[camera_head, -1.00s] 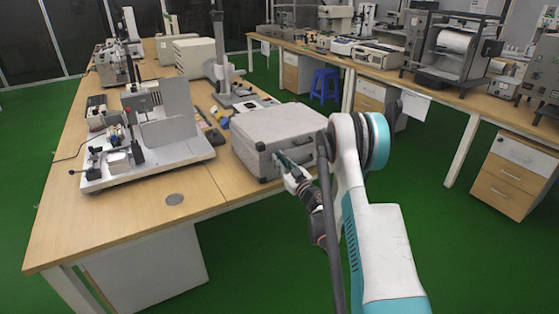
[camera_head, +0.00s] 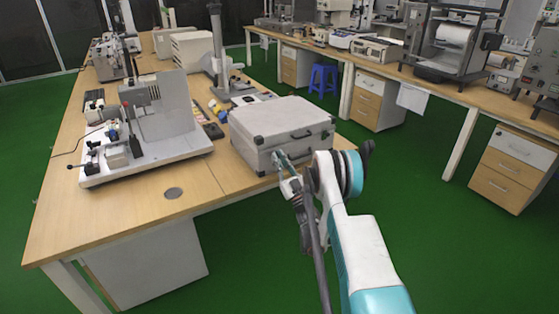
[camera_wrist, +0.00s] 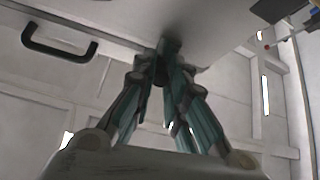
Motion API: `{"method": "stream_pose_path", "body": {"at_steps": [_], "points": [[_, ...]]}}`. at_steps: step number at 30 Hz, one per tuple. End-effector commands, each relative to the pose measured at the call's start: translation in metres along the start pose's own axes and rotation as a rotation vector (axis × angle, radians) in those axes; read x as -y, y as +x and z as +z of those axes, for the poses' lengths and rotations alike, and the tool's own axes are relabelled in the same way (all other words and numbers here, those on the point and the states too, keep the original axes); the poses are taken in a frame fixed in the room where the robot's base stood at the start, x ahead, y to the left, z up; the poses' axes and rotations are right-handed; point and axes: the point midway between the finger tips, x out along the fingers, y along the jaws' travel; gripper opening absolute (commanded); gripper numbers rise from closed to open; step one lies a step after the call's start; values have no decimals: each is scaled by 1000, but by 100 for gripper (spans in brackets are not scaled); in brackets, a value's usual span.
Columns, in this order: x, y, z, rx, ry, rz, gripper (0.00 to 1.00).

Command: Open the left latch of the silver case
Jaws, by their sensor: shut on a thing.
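The silver case (camera_head: 270,115) lies flat on the right side of the near table, its lid down. Its dark handle (camera_head: 302,134) is on the front face, and shows at the upper left of the wrist view (camera_wrist: 58,42). My gripper (camera_head: 278,157) is at the left part of that front face, left of the handle, where the left latch is. In the wrist view my gripper's teal fingers (camera_wrist: 166,62) meet at their tips against the pale case face. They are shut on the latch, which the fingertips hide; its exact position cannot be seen.
A white instrument with an upright panel (camera_head: 165,148) stands left of the case. A tall column stand (camera_head: 217,45) and small tools lie behind it. The table's front edge runs just below the case.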

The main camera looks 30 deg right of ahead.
Motion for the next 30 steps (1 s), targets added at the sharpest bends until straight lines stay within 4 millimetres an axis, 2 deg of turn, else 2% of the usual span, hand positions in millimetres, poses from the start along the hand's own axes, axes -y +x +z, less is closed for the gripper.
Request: {"method": "stream_pose_path", "body": {"at_steps": [8,9,12,23,30], "points": [[0,0,0,1,0,1,0],[0,0,0,1,0,1,18],[0,0,0,1,0,0,36],[0,2,-2,1,0,0,36],[-5,19,-24,1,0,0,36]]}}
